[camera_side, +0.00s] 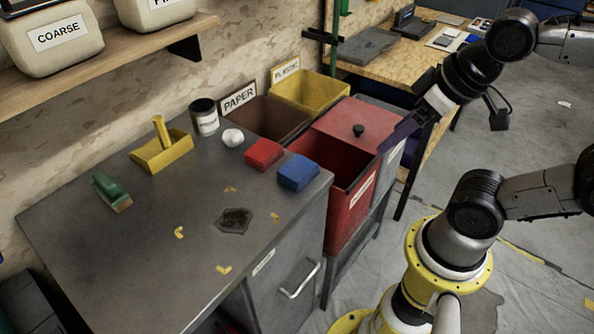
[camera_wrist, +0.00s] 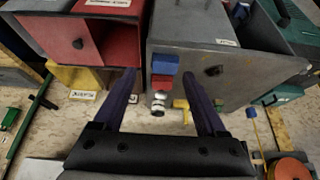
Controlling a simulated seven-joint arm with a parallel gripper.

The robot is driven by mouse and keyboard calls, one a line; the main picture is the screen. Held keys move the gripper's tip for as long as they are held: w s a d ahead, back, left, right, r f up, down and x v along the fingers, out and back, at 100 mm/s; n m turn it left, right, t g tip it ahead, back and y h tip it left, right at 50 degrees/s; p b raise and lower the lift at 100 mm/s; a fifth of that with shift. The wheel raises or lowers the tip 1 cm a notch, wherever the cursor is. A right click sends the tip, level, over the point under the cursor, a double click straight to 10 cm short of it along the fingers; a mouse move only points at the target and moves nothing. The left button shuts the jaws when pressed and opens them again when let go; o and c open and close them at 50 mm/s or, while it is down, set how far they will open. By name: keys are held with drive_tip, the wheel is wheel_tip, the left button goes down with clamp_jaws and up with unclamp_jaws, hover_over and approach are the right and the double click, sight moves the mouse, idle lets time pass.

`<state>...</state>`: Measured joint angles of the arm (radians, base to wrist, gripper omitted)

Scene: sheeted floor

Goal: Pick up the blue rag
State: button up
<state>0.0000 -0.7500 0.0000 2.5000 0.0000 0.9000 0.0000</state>
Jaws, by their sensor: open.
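The blue rag (camera_side: 298,173) is a folded block lying near the right edge of the grey cabinet top (camera_side: 120,250). It also shows in the wrist view (camera_wrist: 165,64), ahead of my fingers and between their lines. A red folded rag (camera_side: 263,154) lies just left of it, and also shows in the wrist view (camera_wrist: 162,82). My gripper (camera_side: 392,140) is open and empty, held up and to the right of the blue rag, apart from it, in front of the red bin. In the wrist view my gripper's two dark fingers (camera_wrist: 158,74) are spread wide.
The red bin (camera_side: 347,187) with a lid stands right beside the cabinet. A brown paper bin (camera_side: 268,119) and yellow bin (camera_side: 313,92) stand behind. A white ball (camera_side: 232,138), a can (camera_side: 204,117), a yellow dustpan (camera_side: 162,152) and a green brush (camera_side: 110,191) share the cabinet top.

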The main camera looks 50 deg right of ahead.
drive_tip(key=o, duration=0.4)
drive_tip(key=w+r+n+g, duration=0.1)
drive_tip(key=w+r+n, duration=0.4)
drive_tip(key=n, duration=0.6)
drive_tip(key=n+g, duration=0.4)
drive_tip(key=n, duration=0.2)
hover_over(299, 167)
wheel_tip(299, 167, down, 7)
drive_tip(key=shift+n+g, duration=0.3)
wheel_tip(299, 167, down, 10)
drive_tip(key=shift+w+a+f, duration=0.1)
drive_tip(key=shift+w, duration=0.05)
drive_tip(key=shift+f, duration=2.85)
